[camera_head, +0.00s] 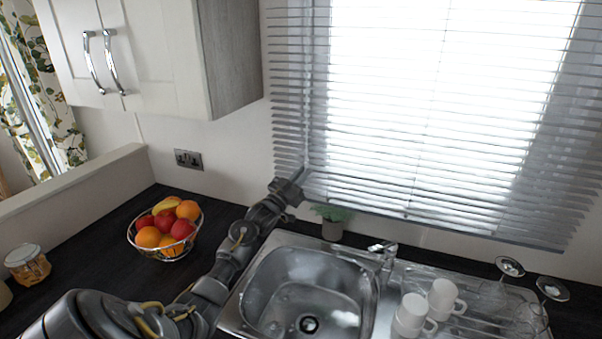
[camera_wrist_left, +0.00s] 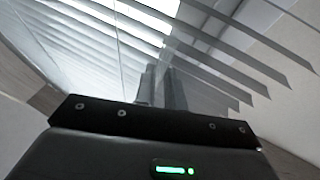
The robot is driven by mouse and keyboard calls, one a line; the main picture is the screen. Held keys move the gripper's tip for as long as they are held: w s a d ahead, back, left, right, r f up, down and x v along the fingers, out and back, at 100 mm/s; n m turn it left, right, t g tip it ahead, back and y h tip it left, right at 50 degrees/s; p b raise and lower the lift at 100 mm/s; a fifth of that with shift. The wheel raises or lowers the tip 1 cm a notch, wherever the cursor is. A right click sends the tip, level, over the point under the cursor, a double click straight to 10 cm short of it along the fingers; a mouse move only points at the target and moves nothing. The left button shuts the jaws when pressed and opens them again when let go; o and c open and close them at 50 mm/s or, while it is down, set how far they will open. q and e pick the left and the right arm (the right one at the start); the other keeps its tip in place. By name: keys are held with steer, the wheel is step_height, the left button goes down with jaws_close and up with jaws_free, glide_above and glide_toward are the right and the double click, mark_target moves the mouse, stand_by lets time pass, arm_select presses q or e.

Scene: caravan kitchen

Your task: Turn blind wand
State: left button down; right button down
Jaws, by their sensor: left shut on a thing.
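The window blind (camera_head: 420,110) has pale horizontal slats and hangs over the bright window, with its slats partly open. My left gripper (camera_head: 298,178) is at the lower left edge of the blind, close to the wall. It is shut on the blind wand, which is thin and hard to make out against the slats. In the left wrist view, my two gripper fingers (camera_wrist_left: 163,90) are close together, and the slat ends (camera_wrist_left: 220,70) fan out just beyond them. My right gripper is not in view.
A steel sink (camera_head: 310,290) lies below the blind, with a tap (camera_head: 385,255), white mugs (camera_head: 440,298) and upturned glasses to its right. A small potted plant (camera_head: 332,220) stands beside my gripper. A fruit basket (camera_head: 165,228) is left of my arm; a cupboard (camera_head: 150,55) hangs above.

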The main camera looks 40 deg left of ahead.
arm_select(q)
steer(key=shift+w+d+n+g+y+b, duration=0.3)
steer(key=shift+n+g+y+b, duration=1.4)
steer(key=shift+y, duration=1.7)
steer(key=shift+w+d+n+g+y+b, duration=0.1)
steer(key=shift+d+n+g+y+b, duration=0.6)
steer(key=shift+n+g+y, duration=2.2)
steer(key=shift+w+d+n+g+y+b, duration=0.15)
steer(key=shift+n+g+y+b, duration=1.3)
steer(key=shift+y, duration=2.45)
steer(key=shift+a, duration=0.1)
steer(key=shift+n, duration=0.25)
steer(key=c, duration=1.5)
jaws_free()
